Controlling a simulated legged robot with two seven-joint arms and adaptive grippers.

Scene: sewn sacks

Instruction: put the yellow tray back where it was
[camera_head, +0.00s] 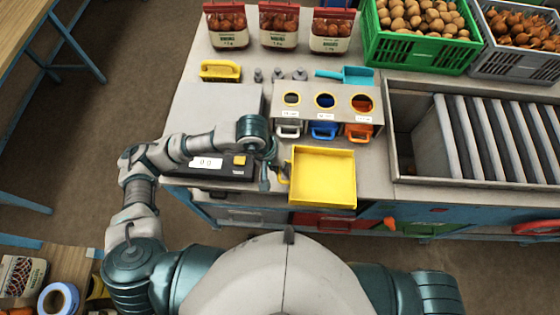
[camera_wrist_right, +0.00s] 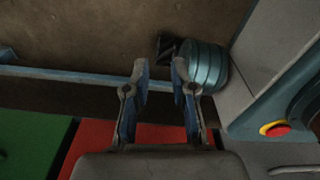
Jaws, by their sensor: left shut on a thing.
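The yellow tray (camera_head: 322,178) is a shallow, empty open box at the bench front in the head view. Its near edge reaches the bench's front edge; I cannot tell whether it rests there or hangs just above. My left gripper (camera_head: 279,174) is shut on the tray's left side, where a small handle is mostly hidden by the fingers. My right gripper (camera_wrist_right: 160,72) shows in the right wrist view, with its fingers apart and nothing between them, pointing toward the floor side of the bench.
A scale (camera_head: 228,167) with a display stands left of the tray. Behind the tray is a grey dispenser block (camera_head: 308,100) with white, blue and orange scoops. A roller conveyor (camera_head: 480,140) is to the right.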

